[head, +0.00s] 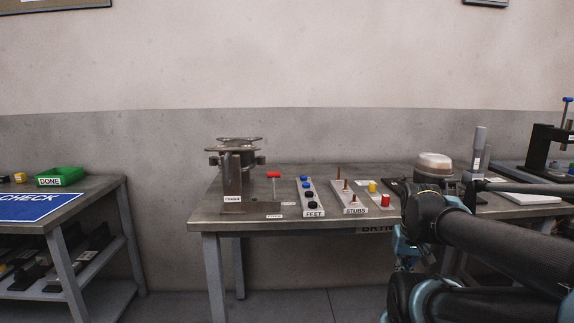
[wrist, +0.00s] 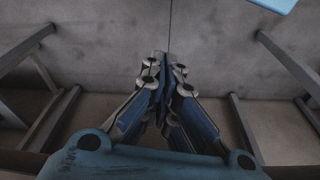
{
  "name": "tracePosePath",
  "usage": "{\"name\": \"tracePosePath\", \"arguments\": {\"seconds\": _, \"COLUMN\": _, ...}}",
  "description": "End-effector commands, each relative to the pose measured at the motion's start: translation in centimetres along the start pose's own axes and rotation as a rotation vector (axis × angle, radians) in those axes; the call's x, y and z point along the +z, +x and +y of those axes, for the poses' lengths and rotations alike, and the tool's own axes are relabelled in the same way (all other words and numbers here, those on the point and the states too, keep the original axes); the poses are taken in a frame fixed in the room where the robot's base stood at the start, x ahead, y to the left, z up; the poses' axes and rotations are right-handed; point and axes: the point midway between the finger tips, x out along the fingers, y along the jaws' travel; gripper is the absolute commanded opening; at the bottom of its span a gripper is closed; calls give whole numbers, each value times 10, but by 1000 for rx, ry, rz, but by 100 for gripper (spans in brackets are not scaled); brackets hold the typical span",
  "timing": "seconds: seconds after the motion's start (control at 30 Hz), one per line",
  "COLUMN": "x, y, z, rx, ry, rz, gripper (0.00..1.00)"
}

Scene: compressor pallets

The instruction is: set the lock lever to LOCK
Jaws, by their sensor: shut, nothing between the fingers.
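The lock lever (head: 274,175) appears to be the red-topped handle on a thin upright stem, just right of the grey metal cradle fixture (head: 236,187) on the middle table. Small white labels lie by its foot, one to the right (head: 289,204) and one in front (head: 274,217); their print is too small to read surely. My gripper (wrist: 168,62) is shut and empty in the wrist view, with bare floor and table legs beyond it. In the head view my arm is at the lower right, well away from the lever, and the fingertips are not clear.
Right of the lever stand a FEET rack (head: 313,213) with blue and black pieces, a STUBS rack (head: 355,210), and red (head: 385,200) and yellow pieces. A domed part (head: 434,165) is farther right. A left table holds a green DONE tray (head: 60,177). A floor gap separates the tables.

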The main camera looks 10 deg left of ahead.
Motion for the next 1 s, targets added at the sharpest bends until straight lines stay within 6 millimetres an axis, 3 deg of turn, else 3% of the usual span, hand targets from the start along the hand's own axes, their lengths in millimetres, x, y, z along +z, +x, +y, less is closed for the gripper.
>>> {"name": "tracePosePath", "arguments": {"seconds": 0.3, "x": 0, "y": 0, "z": 0, "rx": 0, "ry": 0, "rz": 0, "gripper": 0}}
{"name": "tracePosePath", "arguments": {"seconds": 0.37, "x": 5, "y": -9, "z": -1, "rx": 0, "ry": -2, "rz": 11, "gripper": 0}}
{"name": "tracePosePath", "arguments": {"seconds": 0.47, "x": -6, "y": -20, "z": -5, "rx": -3, "ry": -9, "rz": 10, "gripper": 0}}
{"name": "tracePosePath", "arguments": {"seconds": 0.67, "x": -60, "y": -70, "z": -25, "rx": -13, "ry": -40, "rz": 2, "gripper": 0}}
{"name": "tracePosePath", "arguments": {"seconds": 0.87, "x": -124, "y": -122, "z": -64, "rx": -21, "ry": -73, "rz": -6, "gripper": 0}}
{"name": "tracePosePath", "arguments": {"seconds": 1.0, "x": -166, "y": -155, "z": -100, "rx": -26, "ry": -95, "rz": -12, "gripper": 0}}
